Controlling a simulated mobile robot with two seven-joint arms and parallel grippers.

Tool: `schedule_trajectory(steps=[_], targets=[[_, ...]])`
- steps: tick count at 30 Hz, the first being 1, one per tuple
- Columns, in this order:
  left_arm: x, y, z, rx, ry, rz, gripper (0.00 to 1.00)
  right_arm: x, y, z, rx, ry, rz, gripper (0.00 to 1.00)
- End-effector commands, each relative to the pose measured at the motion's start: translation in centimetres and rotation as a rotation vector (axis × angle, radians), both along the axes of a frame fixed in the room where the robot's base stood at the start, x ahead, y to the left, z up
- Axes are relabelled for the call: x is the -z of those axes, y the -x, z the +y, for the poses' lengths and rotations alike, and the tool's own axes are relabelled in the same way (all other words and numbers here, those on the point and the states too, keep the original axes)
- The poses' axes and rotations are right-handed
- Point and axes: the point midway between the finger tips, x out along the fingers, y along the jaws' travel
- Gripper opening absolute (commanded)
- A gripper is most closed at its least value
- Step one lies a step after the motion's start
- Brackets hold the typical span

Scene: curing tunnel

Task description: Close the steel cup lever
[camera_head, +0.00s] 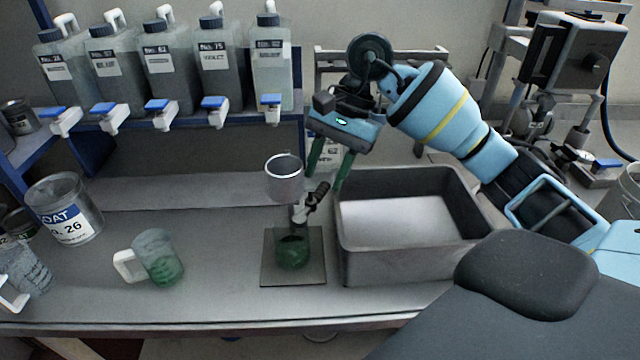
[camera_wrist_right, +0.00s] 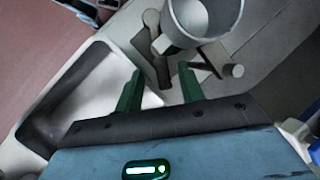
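The steel cup (camera_head: 285,180) stands above a small square plate (camera_head: 268,273). A dark lever (camera_head: 317,198) sticks out to the right just below the cup, tilted up. A glass with green contents (camera_head: 292,252) is below it on the plate. My right gripper (camera_head: 330,174) is open, with its green fingers apart, above and right of the lever and clear of it. In the right wrist view the cup (camera_wrist_right: 203,18) is at the top, beyond the open fingertips. A grey bar shows between the fingertips and the cup. My left gripper is not in view.
An open grey bin (camera_head: 390,265) stands right of the plate, under my right arm. A glass mug with green liquid (camera_head: 157,258) and a No. 26 can (camera_head: 65,210) are to the left. Several jugs with taps (camera_head: 165,75) line the shelf. The bench between mug and plate is clear.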

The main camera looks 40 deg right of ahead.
Motion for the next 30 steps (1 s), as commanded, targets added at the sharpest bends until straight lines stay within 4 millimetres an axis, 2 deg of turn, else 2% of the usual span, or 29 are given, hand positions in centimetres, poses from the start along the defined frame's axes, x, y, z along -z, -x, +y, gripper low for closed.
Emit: schedule_trajectory(steps=[4, 9, 18, 20, 27, 30], targets=[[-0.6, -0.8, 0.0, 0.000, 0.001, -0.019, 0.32, 1.8, 0.1, 0.9, 0.000, -0.001, 0.000, 0.39], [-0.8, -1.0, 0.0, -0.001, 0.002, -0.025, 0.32, 2.9, 0.1, 1.5, -0.001, -0.001, -0.001, 0.39], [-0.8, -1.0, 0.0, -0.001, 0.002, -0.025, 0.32, 3.2, 0.1, 1.6, 0.000, -0.002, -0.002, 0.39], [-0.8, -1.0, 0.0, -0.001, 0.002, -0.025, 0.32, 3.2, 0.1, 1.6, 0.000, -0.002, -0.002, 0.34], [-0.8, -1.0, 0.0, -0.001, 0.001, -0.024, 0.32, 3.2, 0.1, 1.5, 0.000, -0.002, -0.002, 0.02], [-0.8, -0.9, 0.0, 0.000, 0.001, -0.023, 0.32, 3.2, 0.1, 1.5, 0.001, -0.002, -0.001, 0.00]])
